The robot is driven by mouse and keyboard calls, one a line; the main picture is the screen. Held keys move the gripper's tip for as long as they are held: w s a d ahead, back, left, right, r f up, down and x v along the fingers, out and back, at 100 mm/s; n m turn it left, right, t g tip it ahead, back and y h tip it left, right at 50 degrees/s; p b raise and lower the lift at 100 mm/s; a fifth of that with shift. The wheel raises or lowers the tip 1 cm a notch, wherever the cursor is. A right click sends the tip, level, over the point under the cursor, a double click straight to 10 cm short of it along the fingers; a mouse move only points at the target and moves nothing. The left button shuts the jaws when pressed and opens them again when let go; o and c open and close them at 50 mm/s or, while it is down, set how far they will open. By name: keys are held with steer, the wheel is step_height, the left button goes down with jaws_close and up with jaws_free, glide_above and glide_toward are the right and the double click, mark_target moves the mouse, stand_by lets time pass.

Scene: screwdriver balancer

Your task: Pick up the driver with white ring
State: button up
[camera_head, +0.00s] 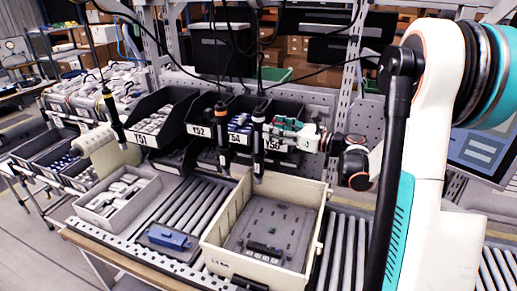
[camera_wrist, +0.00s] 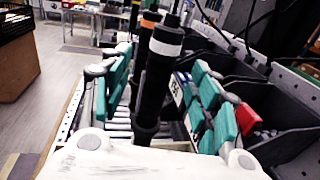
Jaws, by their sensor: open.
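The driver with white ring (camera_wrist: 166,48) is a black upright tool. In the wrist view it stands between the teal finger pads of my gripper (camera_wrist: 162,92), with a gap on both sides. In the head view this driver (camera_head: 258,140) hangs from a cable above the beige crate, and my gripper (camera_head: 277,132) reaches it from the right. My gripper is open and holds nothing. A driver with an orange ring (camera_wrist: 149,22) shows partly hidden behind it in the wrist view.
Two more drivers hang to the left, a middle one (camera_head: 221,130) and a far left one (camera_head: 112,115). The beige crate (camera_head: 212,250) sits on rollers below. Black bins (camera_head: 165,105) line the back. A grey tray (camera_head: 105,215) with white parts stands at left.

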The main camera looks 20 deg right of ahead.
mark_target(259, 121)
steer(key=x, duration=0.7)
steer(key=shift+w+r, duration=0.15)
steer(key=shift+w, duration=0.1)
steer(key=shift+s+d, duration=0.1)
jaws_close()
